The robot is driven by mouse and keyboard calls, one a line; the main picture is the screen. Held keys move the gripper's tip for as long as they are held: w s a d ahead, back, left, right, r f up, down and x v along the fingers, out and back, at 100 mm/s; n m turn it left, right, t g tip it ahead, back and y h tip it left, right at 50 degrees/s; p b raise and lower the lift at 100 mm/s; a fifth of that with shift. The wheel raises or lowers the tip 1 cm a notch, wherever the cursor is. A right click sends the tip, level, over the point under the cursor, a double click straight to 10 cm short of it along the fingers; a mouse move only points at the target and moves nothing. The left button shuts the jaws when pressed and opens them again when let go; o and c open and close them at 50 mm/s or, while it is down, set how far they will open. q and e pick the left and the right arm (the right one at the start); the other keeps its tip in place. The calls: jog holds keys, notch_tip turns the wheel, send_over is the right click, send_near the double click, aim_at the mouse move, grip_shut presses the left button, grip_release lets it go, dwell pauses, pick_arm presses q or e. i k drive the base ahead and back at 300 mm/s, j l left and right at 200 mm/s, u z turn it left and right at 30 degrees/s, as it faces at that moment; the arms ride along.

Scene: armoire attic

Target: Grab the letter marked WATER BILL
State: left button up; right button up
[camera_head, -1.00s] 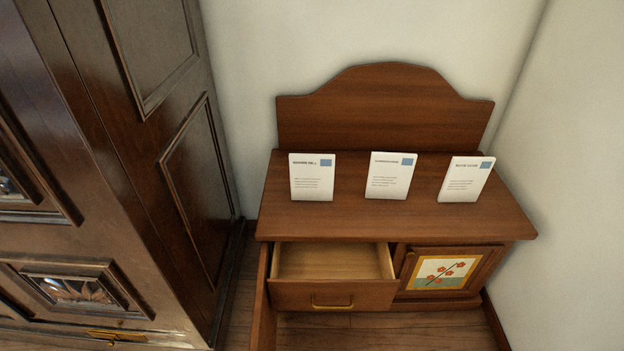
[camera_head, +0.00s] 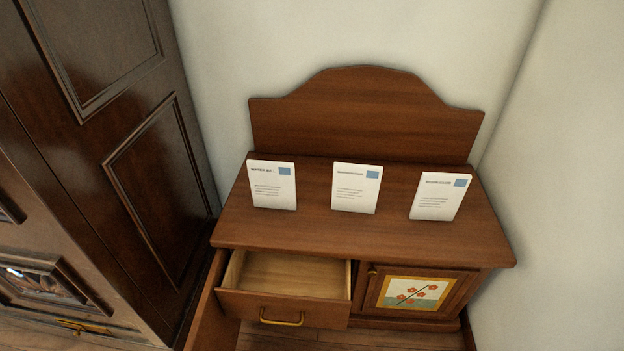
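Three white letters stand upright in a row on top of a brown wooden cabinet (camera_head: 310,232). Each has a blue square at its upper right and a few lines of small print. They are the left letter (camera_head: 272,190), the middle letter (camera_head: 354,192) and the right letter (camera_head: 438,200). Their headings are too small and blurred to read, so I cannot tell which one is marked WATER BILL. Neither of my grippers is in view.
The cabinet's drawer (camera_head: 285,306) is pulled open and looks empty. A small door with a flower picture (camera_head: 412,293) is shut at its right. A large dark armoire (camera_head: 110,150) stands at the left. White walls close off the back and right.

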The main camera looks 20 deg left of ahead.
aim_at(273, 186)
jog(key=i+l+u, duration=0.1)
jog(key=u, duration=0.35)
jog(key=l+u, duration=0.25)
jog(key=u, duration=0.2)
jog(key=l+u, duration=0.2)
jog(key=u, duration=0.25)
